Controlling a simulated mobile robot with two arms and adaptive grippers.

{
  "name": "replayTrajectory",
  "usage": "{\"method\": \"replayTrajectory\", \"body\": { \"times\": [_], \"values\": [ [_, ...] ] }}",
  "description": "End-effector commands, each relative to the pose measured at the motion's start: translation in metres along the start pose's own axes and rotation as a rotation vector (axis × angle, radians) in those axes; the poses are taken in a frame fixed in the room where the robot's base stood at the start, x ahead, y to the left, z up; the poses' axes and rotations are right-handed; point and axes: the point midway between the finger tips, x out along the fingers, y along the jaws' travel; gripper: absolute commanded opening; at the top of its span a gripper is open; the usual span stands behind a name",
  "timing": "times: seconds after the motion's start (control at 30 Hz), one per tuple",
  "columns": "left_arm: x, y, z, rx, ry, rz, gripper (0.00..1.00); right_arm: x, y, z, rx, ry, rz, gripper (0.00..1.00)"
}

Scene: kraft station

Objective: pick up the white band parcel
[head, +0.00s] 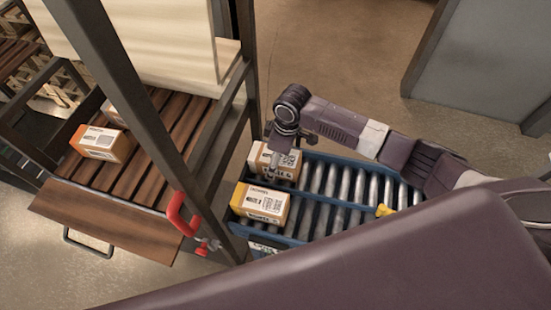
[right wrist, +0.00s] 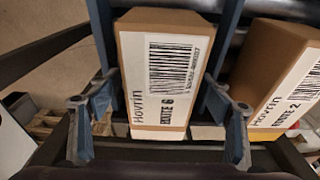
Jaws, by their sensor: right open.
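A brown parcel (head: 262,159) with a white label lies at the far left end of the roller conveyor. It also shows in the middle of the right wrist view (right wrist: 165,80), marked route 6; I take it as the white band parcel, though its band is hard to make out. My right gripper (head: 282,150) is above it. In the right wrist view the open fingers (right wrist: 160,108) stand apart on either side of the parcel's near end. I cannot tell if they touch it. My left gripper is not in view.
A yellow-banded parcel (head: 262,205) lies beside it, close to the right finger in the wrist view (right wrist: 285,75). The blue-framed conveyor (head: 345,190) has bare rollers to the right. A dark rack post and red clamp (head: 182,215) stand left. An orange-banded parcel (head: 102,143) sits on the slatted rack.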

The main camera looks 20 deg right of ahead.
Motion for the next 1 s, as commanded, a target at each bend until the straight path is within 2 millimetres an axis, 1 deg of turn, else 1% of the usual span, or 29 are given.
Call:
{"method": "replayTrajectory", "body": {
  "times": [0.1, 0.27, 0.37, 0.7, 0.8, 1.0],
  "values": [
    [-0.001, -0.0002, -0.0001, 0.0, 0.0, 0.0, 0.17, 0.0057, -0.0005, 0.0003, -0.001, -0.001, 0.0, 0.72],
    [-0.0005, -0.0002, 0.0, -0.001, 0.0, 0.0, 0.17, 0.0058, -0.0004, 0.0003, -0.001, 0.0, 0.001, 0.72],
    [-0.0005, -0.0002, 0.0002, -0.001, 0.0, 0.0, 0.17, 0.0056, -0.0003, 0.0003, -0.001, 0.0, 0.001, 0.64],
    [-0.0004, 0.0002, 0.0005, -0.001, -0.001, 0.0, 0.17, 0.0053, -0.0001, 0.0002, -0.001, 0.0, 0.001, 0.26],
    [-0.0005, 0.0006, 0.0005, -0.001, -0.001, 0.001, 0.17, 0.0045, 0.0002, -0.0006, -0.001, 0.002, 0.001, 0.16],
    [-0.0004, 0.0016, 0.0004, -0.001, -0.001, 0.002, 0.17, 0.0042, 0.0003, -0.0007, -0.001, 0.002, 0.002, 0.16]
  ]
}}
